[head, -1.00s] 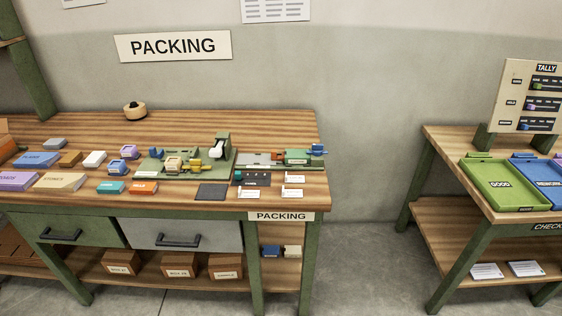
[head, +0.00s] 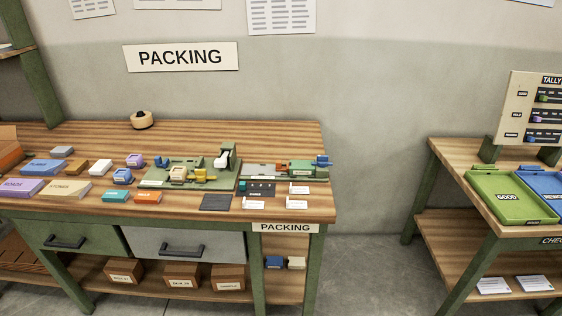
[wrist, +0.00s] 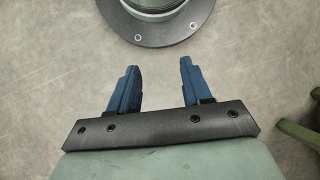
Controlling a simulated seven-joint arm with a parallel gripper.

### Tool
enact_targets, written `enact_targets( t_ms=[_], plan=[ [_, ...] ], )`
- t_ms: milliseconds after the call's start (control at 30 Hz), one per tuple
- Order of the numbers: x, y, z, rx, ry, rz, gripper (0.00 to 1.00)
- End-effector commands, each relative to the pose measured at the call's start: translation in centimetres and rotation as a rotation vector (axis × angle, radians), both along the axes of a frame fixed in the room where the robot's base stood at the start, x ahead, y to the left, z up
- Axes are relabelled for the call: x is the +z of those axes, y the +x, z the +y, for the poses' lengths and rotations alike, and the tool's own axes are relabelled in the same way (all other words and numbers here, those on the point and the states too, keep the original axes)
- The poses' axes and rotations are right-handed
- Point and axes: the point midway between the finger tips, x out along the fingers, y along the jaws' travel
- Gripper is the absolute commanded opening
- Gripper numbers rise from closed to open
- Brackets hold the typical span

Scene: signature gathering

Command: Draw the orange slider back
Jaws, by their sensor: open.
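A small orange part (head: 281,167), which looks like the orange slider, shows on a grey and green fixture (head: 259,170) near the right end of the packing bench. It sits just left of the fixture's green block (head: 301,167); a blue piece (head: 322,161) is at the block's right end. The slider's shape and exact position are too small to tell. My gripper (wrist: 157,75) shows only in the wrist view. Its two blue fingers are apart with nothing between them, over bare floor, away from the bench.
The packing bench (head: 258,135) also holds a green press-like fixture (head: 228,160), a dark pad (head: 215,203), white cards and coloured boxes. Drawers (head: 190,244) are below. A second table (head: 458,155) with green and blue trays stands right. Bare floor lies between them.

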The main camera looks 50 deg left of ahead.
Motion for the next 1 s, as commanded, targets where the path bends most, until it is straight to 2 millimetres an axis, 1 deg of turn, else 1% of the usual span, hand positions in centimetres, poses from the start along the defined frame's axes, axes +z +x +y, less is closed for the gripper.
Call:
enact_targets(
  t_ms=[33, 100, 267, 300, 467, 600, 667, 700, 767, 800, 967, 1000],
  plan=[
    [-0.1, 2.5, 1.0, 0.043, 0.020, -0.016, 0.49],
    [0.3, 5.1, 2.3, 0.101, 0.050, -0.032, 0.49],
    [1.8, 10.9, 5.8, 0.236, 0.117, -0.065, 0.49],
    [2.3, 12.2, 6.8, 0.271, 0.134, -0.073, 0.49],
    [4.7, 17.5, 11.2, 0.409, 0.202, -0.105, 0.49],
    [7.3, 21.7, 15.4, 0.534, 0.260, -0.131, 0.49],
    [8.6, 23.4, 17.4, 0.588, 0.285, -0.141, 0.49],
    [9.5, 24.5, 18.8, 0.623, 0.303, -0.149, 0.49],
    [10.9, 26.0, 20.9, 0.679, 0.328, -0.159, 0.49],
    [12.0, 27.0, 22.3, 0.715, 0.344, -0.166, 0.49],
    [16.4, 30.3, 28.3, 0.864, 0.412, -0.192, 0.49],
    [17.7, 31.0, 29.8, 0.901, 0.429, -0.198, 0.49]
  ],
)
